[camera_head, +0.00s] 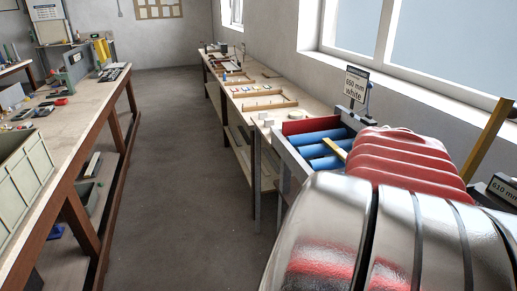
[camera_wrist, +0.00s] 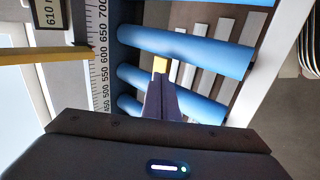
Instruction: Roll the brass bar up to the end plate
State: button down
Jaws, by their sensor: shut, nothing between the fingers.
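My gripper (camera_wrist: 160,82) is shut and empty over the blue rollers (camera_wrist: 183,50) in the wrist view. A small yellow piece (camera_wrist: 160,64) shows at its fingertips; I cannot tell if it is part of the fingers or of a bar beyond them. In the head view a thin yellow strip (camera_head: 335,149) crosses the blue rollers (camera_head: 318,137). A longer yellow bar (camera_head: 488,137) slants up at the right edge and also shows in the wrist view (camera_wrist: 42,54). I cannot tell which yellow piece is the brass bar. A red plate (camera_head: 308,125) closes the rollers' far end.
A "650 mm white" sign (camera_head: 357,82) stands behind the roller frame. A scale (camera_wrist: 103,65) runs along the frame beside a "610 mm" sign (camera_wrist: 47,12). A long bench (camera_head: 262,87) lies beyond, with trays and small parts. The aisle floor (camera_head: 180,150) is clear.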

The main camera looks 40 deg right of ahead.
jog(key=shift+f, duration=0.8)
jog(key=shift+r, duration=0.15)
dwell(0.4)
jog(key=shift+r, duration=0.45)
jog(key=shift+s, duration=0.1)
jog(key=shift+s+a, duration=0.35)
jog(key=shift+s, duration=0.4)
jog(key=shift+s+a, duration=0.35)
jog(key=shift+s, duration=0.45)
jog(key=shift+s+a, duration=0.35)
jog(key=shift+s, duration=0.4)
jog(key=shift+f, duration=0.85)
jog(key=shift+w+d, duration=0.25)
jog(key=shift+w, duration=0.3)
jog(key=shift+w+d, duration=0.2)
jog(key=shift+w, duration=0.35)
dwell(0.4)
